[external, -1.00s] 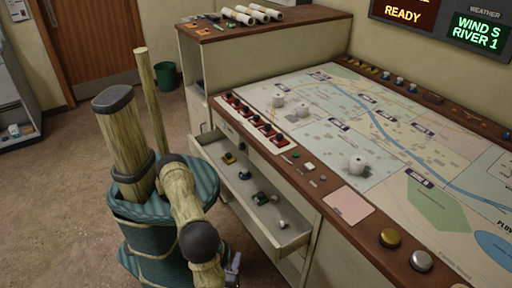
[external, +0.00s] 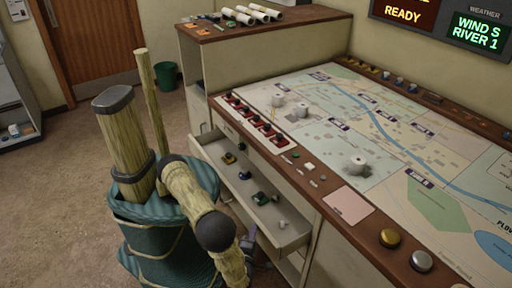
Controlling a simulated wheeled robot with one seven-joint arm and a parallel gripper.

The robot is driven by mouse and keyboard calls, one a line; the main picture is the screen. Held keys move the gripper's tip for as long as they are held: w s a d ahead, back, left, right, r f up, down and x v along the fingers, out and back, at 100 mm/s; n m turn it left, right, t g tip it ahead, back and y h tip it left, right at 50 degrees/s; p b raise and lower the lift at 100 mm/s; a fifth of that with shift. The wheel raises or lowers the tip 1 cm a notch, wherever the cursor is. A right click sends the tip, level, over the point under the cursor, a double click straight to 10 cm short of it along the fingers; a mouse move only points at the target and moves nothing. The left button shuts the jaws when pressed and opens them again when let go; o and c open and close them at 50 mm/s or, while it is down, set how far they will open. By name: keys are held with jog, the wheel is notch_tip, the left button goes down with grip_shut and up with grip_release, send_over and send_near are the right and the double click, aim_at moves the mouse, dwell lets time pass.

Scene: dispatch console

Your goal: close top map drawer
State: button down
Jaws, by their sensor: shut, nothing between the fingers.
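The top map drawer (external: 243,193) is pulled out from the console's front, below the map top. Several small items lie in it, among them a yellow-and-dark piece (external: 229,158), a green-and-dark piece (external: 261,198) and a small white piece (external: 282,224). My gripper (external: 249,246) is low beside the drawer's outer front, toward its near end. It is partly hidden by my forearm, and I cannot tell whether it touches the drawer. It is shut and holds nothing.
The map table (external: 385,140) carries white cylinders, a pink pad (external: 348,205) and round knobs along its wooden edge. A cabinet (external: 255,60) with rolled papers stands behind. A green bin (external: 165,75) stands near the door. The floor at left is clear.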

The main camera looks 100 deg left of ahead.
aim_at(276, 242)
jog(key=shift+w+a, duration=0.1)
dwell(0.3)
jog(key=w+a+p, duration=0.3)
jog(key=w+a, duration=0.8)
jog(key=shift+w+a, duration=0.3)
jog(key=shift+a, duration=0.05)
jog(key=shift+w+a, duration=0.25)
jog(key=shift+w+r, duration=0.1)
jog(key=shift+s+d+p, duration=0.3)
jog(key=shift+s, duration=0.05)
jog(key=s+d, duration=0.1)
jog(key=d, duration=0.1)
jog(key=s+d+p, duration=0.1)
jog(key=shift+s+d, duration=0.3)
jog(key=shift+d, duration=0.05)
jog(key=d, duration=0.9)
jog(key=shift+b, duration=0.35)
